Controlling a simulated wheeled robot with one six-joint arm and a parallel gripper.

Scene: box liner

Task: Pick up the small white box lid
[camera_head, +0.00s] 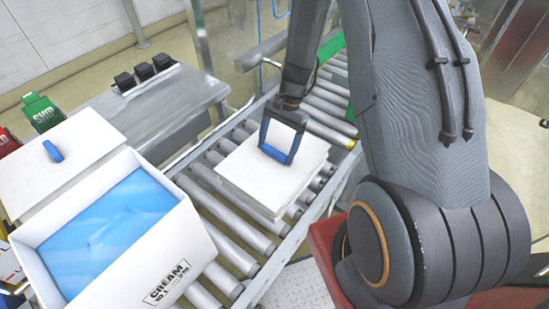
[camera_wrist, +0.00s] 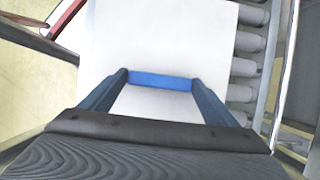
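The small white box lid (camera_head: 240,170) lies flat, as the top of a low white stack on the roller conveyor, in the middle of the head view. It also fills the upper middle of the wrist view (camera_wrist: 160,40). A blue bar-shaped handle (camera_wrist: 160,81) stands on its top. My gripper (camera_head: 277,153) is over the lid, its two blue fingers at the two ends of the handle. In the wrist view both fingertips (camera_wrist: 160,84) appear to touch the handle ends. I cannot tell any gap beneath the lid.
An open white box (camera_head: 180,255) marked CREAM, with a blue liner (camera_head: 105,230), stands at the left front. Another white lid (camera_head: 85,145) with a blue handle lies behind it. A grey metal table (camera_head: 175,105) holds small black items (camera_head: 144,72). Rollers (camera_head: 235,245) between are bare.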

